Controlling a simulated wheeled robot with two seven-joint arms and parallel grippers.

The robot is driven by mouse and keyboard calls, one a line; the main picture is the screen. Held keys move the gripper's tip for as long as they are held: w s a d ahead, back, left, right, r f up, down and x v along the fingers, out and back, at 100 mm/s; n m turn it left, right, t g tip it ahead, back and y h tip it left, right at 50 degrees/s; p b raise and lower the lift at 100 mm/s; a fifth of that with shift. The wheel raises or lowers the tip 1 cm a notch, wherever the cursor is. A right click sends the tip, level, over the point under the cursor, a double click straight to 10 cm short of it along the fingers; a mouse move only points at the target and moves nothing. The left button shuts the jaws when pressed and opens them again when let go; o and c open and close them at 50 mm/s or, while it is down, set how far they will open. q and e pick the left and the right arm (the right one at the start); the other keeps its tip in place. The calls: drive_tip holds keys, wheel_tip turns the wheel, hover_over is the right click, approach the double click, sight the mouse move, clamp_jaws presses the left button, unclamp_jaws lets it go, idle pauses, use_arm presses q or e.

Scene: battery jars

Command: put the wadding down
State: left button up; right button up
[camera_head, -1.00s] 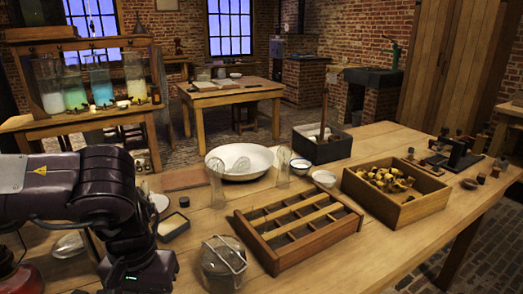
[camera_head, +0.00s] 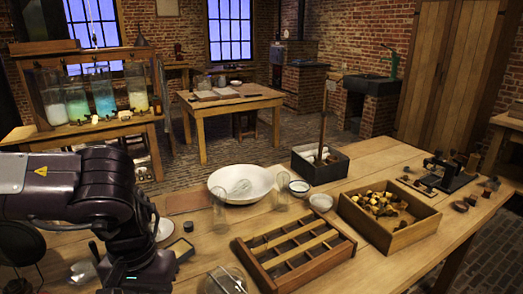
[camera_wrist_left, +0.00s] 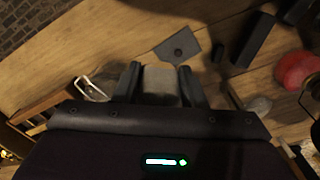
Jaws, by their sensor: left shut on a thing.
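My left gripper (camera_wrist_left: 160,74) shows in the left wrist view with its two dark fingers shut on a pale grey-brown block, which I take to be the wadding (camera_wrist_left: 160,86). It is held above the wooden table (camera_wrist_left: 110,50); the height of the gap is unclear. In the head view my left arm comes down at the lower left, and its fingers and the wadding are out of sight below the picture. My right gripper is in neither view.
A divided wooden tray (camera_head: 239,247), a white basin (camera_head: 213,181), clear glass jars (camera_head: 220,215) and a wooden box of small parts (camera_head: 428,222) stand on the table. The wrist view shows a grey square plate (camera_wrist_left: 189,42), a dark block (camera_wrist_left: 254,38) and a red round thing (camera_wrist_left: 298,70).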

use_arm(q)
drive_tip(key=w+a+r+m, duration=0.1)
drive_tip(key=w+a+m, duration=0.4)
drive_tip(key=a+m, duration=0.6)
drive_tip(key=w+a+r+m, duration=0.1)
drive_tip(key=w+a+m, duration=0.4)
drive_tip(key=a+m, duration=0.7)
drive_tip(key=shift+w+m, duration=0.25)
drive_tip(key=shift+m, duration=2.65)
drive_tip(key=shift+a, duration=0.15)
